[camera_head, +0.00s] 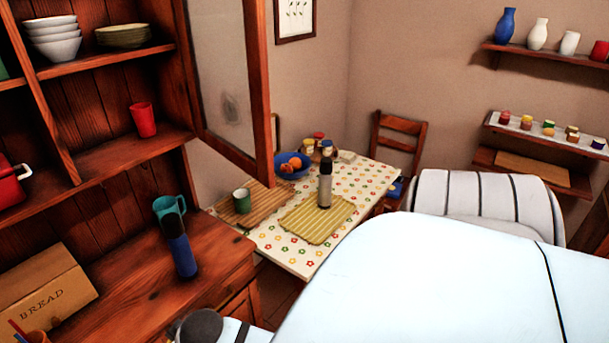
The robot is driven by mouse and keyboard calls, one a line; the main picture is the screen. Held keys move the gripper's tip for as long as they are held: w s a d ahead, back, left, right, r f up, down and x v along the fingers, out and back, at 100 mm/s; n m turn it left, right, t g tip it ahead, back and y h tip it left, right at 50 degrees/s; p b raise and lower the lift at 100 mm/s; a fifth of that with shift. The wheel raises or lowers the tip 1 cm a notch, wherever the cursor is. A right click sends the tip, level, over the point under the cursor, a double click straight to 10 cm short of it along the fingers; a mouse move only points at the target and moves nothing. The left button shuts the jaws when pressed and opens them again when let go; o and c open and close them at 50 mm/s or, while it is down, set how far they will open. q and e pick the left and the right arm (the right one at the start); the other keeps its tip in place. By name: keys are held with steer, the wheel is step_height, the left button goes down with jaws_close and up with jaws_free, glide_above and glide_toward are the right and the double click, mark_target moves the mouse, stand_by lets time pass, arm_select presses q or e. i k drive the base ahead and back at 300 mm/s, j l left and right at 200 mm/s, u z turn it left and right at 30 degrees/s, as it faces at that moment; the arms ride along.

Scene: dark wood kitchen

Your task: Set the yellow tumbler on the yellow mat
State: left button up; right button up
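The yellow striped mat (305,226) lies on the table with a flowered cloth (284,259). I cannot make out a yellow tumbler in this view. Neither of my grippers shows. Large white parts of my own body cover the lower right and hide part of the table.
The brown mat (262,207) beside it holds a green mug (242,201). Behind are a blue fruit bowl (281,171) and jars. An open cabinet door (262,90) juts toward the table. A teal mug (166,206) and blue bottle (182,256) stand on the hutch.

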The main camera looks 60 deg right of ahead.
mark_target(311, 226)
steer(key=l+z, duration=0.1)
steer(key=l, duration=0.5)
steer(key=i+l, duration=0.1)
steer(key=l, duration=0.5)
steer(key=l+z, duration=0.15)
steer(key=l, duration=0.4)
steer(key=i+l, duration=0.1)
steer(key=l, duration=0.5)
steer(key=i+l+z, duration=0.15)
steer(key=l, duration=1)
steer(key=i+z, duration=0.05)
